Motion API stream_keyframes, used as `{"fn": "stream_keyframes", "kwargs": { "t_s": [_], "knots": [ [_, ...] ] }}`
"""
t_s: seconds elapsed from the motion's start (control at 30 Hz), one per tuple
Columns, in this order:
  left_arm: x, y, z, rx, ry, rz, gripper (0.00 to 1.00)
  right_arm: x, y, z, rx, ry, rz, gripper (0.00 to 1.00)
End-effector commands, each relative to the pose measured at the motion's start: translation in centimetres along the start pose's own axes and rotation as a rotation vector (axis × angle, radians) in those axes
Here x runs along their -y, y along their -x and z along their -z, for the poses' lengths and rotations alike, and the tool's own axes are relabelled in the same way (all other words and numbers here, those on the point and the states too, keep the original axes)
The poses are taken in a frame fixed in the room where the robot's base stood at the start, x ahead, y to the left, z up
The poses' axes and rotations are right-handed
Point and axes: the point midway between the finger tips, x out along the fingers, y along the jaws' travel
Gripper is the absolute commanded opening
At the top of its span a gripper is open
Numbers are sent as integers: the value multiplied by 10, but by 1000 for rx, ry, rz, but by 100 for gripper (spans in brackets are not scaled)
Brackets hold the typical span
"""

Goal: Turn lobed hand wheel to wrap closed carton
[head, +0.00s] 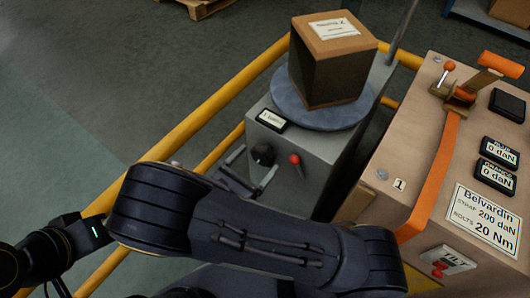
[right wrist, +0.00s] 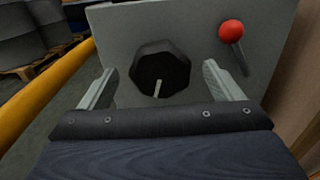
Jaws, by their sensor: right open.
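The lobed hand wheel (head: 263,154) is a black knob on the front of the grey wrapping machine (head: 318,165). In the right wrist view the wheel (right wrist: 160,65) is dark, with a pale mark pointing down. The closed brown carton (head: 331,69) sits on the round grey turntable (head: 293,103) on top of the machine. My right gripper (head: 252,168) is open in front of the wheel. In the right wrist view its fingers (right wrist: 160,75) stand left and right of the wheel with gaps, gripping nothing. My left gripper is not in view.
A red-balled lever (head: 295,159) is right of the wheel, close to my right finger. A yellow rail (head: 205,112) runs along the left. A beige strapping console (head: 415,125) with an orange strap stands at right. Grey floor lies beyond the rail.

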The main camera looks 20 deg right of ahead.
Motion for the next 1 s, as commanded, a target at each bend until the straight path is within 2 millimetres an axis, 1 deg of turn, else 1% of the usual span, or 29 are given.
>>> {"fn": "stream_keyframes", "kwargs": {
  "t_s": [0.03, 0.2, 0.33, 0.57, 0.67, 0.9, 1.0],
  "knots": [
    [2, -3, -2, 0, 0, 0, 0, 1, -9, 2, 1, 0, 4, 86],
    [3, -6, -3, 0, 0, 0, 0, 0, -28, 1, 0, -1, 2, 86],
    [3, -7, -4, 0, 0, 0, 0, 0, -34, 0, 0, -1, 1, 86],
    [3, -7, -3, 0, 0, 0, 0, 0, -35, 0, 0, -1, 0, 86],
    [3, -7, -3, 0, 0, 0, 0, 0, -35, 0, 0, -1, 0, 74],
    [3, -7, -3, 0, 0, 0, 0, 0, -35, 0, 0, -1, 0, 43],
    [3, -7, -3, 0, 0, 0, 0, 0, -35, 0, 0, -3, 0, 42]
  ]
}}
